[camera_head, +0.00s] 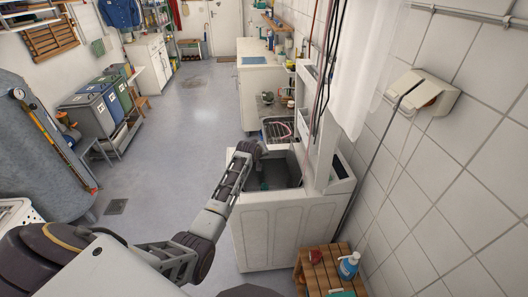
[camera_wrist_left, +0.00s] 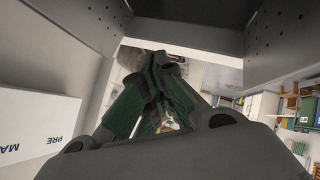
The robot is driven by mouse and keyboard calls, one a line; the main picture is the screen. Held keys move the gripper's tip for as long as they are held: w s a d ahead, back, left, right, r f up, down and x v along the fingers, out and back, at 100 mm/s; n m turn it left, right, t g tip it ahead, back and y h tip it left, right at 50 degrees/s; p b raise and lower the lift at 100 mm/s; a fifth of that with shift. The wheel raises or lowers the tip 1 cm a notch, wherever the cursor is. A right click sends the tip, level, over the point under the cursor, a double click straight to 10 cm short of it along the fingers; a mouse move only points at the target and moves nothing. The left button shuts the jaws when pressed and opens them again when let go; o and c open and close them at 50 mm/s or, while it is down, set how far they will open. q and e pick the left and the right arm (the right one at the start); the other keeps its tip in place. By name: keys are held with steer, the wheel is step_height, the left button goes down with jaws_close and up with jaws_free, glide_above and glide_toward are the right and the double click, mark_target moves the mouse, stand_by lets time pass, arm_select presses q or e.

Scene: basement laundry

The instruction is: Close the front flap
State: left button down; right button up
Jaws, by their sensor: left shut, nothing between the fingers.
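The white top-loading washing machine (camera_head: 288,232) stands in the middle of the head view with its top open. My left arm reaches over its left edge, and my left gripper (camera_head: 264,184) points down into the grey opening. In the left wrist view the dark green fingers of this gripper (camera_wrist_left: 155,65) are together and hold nothing. Grey metal with small holes (camera_wrist_left: 290,48) surrounds them at the top and right. I cannot tell which piece is the front flap, or whether the fingers touch it. My right gripper is not in view.
A white panel lettered "PRE" and "MA" (camera_wrist_left: 40,120) lies left in the wrist view. A wooden stool (camera_head: 318,268) with a blue-and-white bottle (camera_head: 348,265) stands at the machine's right front. The tiled wall is close on the right. Floor (camera_head: 190,130) to the left is clear.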

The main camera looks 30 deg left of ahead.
arm_select(q)
steer(key=shift+s+d+r, duration=0.1)
steer(key=shift+s+r, duration=0.05)
steer(key=shift+r, duration=0.05)
steer(key=shift+s, duration=0.1)
stand_by(0.5)
